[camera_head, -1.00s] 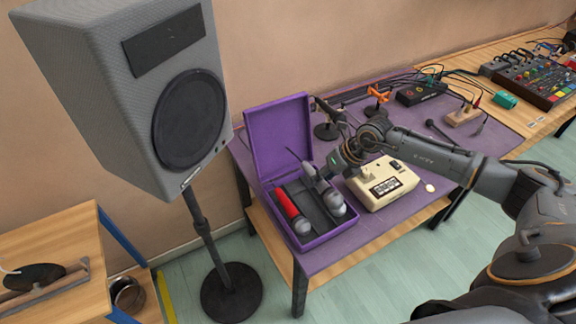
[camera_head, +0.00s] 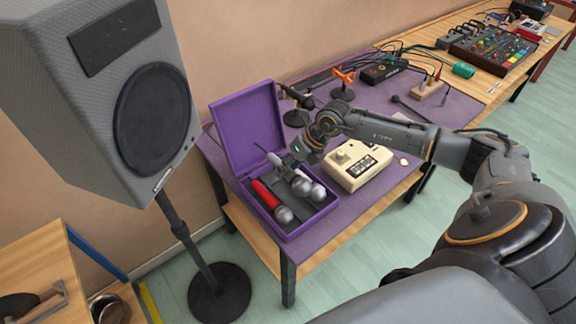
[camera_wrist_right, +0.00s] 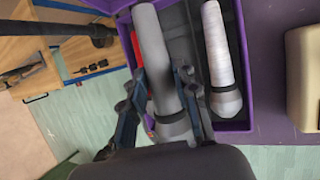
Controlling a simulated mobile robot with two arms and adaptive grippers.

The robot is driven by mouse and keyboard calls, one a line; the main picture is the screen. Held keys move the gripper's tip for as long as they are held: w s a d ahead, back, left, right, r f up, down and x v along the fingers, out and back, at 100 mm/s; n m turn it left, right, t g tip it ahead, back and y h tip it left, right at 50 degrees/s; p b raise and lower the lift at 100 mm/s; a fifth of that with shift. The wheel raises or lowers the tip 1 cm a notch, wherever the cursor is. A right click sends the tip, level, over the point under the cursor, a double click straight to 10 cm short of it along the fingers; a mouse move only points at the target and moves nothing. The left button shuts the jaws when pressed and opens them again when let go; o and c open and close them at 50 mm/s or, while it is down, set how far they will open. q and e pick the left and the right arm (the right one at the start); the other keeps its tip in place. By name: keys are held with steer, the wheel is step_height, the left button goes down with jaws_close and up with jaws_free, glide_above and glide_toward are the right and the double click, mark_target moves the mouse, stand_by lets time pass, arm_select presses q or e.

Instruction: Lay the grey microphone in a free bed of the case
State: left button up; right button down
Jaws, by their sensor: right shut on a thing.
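The open purple case (camera_head: 291,235) lies on the table with its lid up. A red microphone (camera_head: 264,194) lies in its left bed; a sliver of it shows in the right wrist view (camera_wrist_right: 137,47). A silver-white microphone (camera_wrist_right: 219,50) lies in the right bed, its head showing in the head view (camera_head: 318,191). My right gripper (camera_head: 290,164) is shut on the grey microphone (camera_wrist_right: 152,45), over the middle of the case, between the other two. Its head (camera_head: 300,186) points to the case's front. I cannot tell whether it touches the bed. My left gripper is not in view.
A cream box (camera_head: 357,166) stands close to the right of the case. A large speaker (camera_head: 150,110) on a stand is at the left. Small stands, cables and a mixer (camera_head: 492,50) are farther back. The open lid (camera_head: 247,125) rises behind the beds.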

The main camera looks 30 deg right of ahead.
step_height(320, 180, down, 3)
steer(key=shift+f+b, duration=0.1)
steer(key=shift+b, duration=0.9)
step_height(320, 180, down, 4)
steer(key=b, duration=0.3)
steer(key=shift+f, duration=0.2)
steer(key=shift+b, duration=0.3)
steer(key=c, duration=0.9)
jaws_free()
steer(key=shift+c, duration=0.2)
steer(key=shift+f, duration=0.1)
